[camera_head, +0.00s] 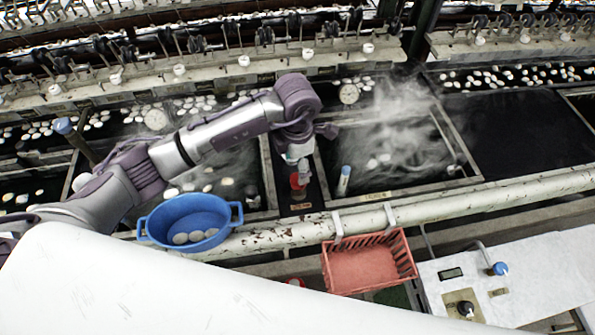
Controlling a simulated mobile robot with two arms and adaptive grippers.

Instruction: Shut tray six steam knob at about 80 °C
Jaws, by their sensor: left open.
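A red steam knob (296,182) stands on the narrow strip between two dark water basins, with a small label below it. My left gripper (301,166) reaches in from the left and points down just above and beside the knob. It is open; whether its fingers touch the knob I cannot tell. A steaming basin (425,150) lies to the right, with a few pale cocoons and a label on its front edge. A round dial gauge (349,93) stands at its back edge; its reading is too small to tell. My right gripper is out of view.
A blue-topped valve (343,180) stands close right of the red knob. A blue basin (190,222) with cocoons and a red basket (368,264) are at the front, near a peeling pipe (285,234). A white panel (535,275) with knobs is at the right.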

